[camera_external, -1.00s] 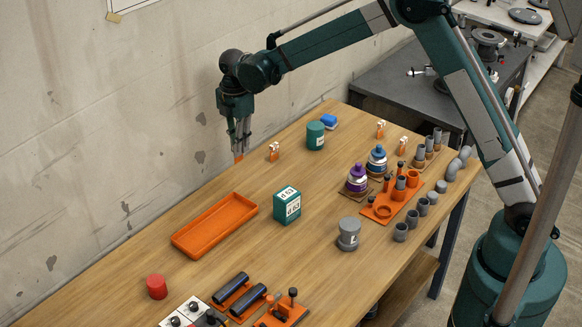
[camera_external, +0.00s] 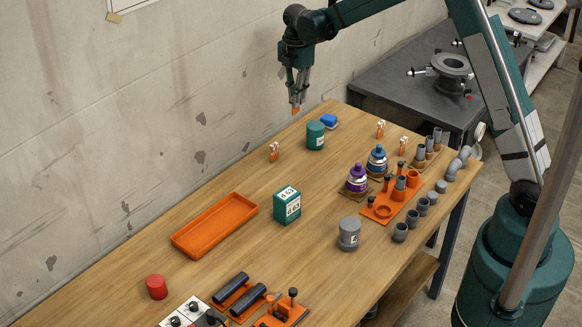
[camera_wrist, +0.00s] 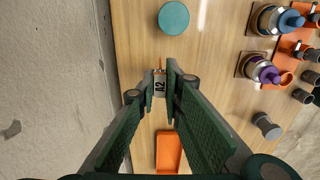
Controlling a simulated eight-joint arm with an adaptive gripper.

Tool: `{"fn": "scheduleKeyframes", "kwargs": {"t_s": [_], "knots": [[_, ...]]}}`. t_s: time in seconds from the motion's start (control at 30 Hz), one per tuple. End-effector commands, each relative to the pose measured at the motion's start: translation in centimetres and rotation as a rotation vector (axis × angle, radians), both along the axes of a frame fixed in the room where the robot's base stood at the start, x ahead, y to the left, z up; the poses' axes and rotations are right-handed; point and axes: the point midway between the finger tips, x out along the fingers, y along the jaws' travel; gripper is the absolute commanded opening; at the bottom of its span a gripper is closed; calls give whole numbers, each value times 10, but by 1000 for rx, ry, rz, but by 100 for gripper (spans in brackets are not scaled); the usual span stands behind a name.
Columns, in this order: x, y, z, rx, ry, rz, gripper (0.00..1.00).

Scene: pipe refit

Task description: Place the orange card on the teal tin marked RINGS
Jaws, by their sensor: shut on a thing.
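My gripper (camera_external: 297,102) is raised above the far end of the bench, with a small orange piece, the card (camera_external: 295,111), at its fingertips. In the wrist view my gripper (camera_wrist: 164,76) has its fingers close together around a pale piece marked A2; I cannot tell whether this label belongs to the card. The round teal tin (camera_external: 315,135) stands upright on the bench, below and slightly right of my gripper. Its light side marking is too small to read. In the wrist view its plain lid (camera_wrist: 174,18) lies ahead of the fingertips. The card is apart from the tin.
A blue block (camera_external: 328,121) lies just behind the tin. A small orange-and-white holder (camera_external: 273,151) stands left of it. An orange tray (camera_external: 214,225), a green box (camera_external: 287,205) and bottles (camera_external: 357,179) stand nearer. The bench between tin and box is clear.

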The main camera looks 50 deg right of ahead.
Motion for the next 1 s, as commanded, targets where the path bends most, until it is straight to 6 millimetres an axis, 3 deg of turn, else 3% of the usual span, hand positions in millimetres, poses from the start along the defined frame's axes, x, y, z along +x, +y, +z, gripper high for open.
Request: {"fn": "scheduleKeyframes", "kwargs": {"t_s": [0.03, 0.2, 0.4, 1.0], "knots": [[-5, -16, 7, 0, 0, -2, 4], [-17, -54, 17, 0, 0, 1, 4], [-26, -76, 23, 0, 0, 5, 4], [-27, -80, 15, 0, 0, 7, 4]]}}
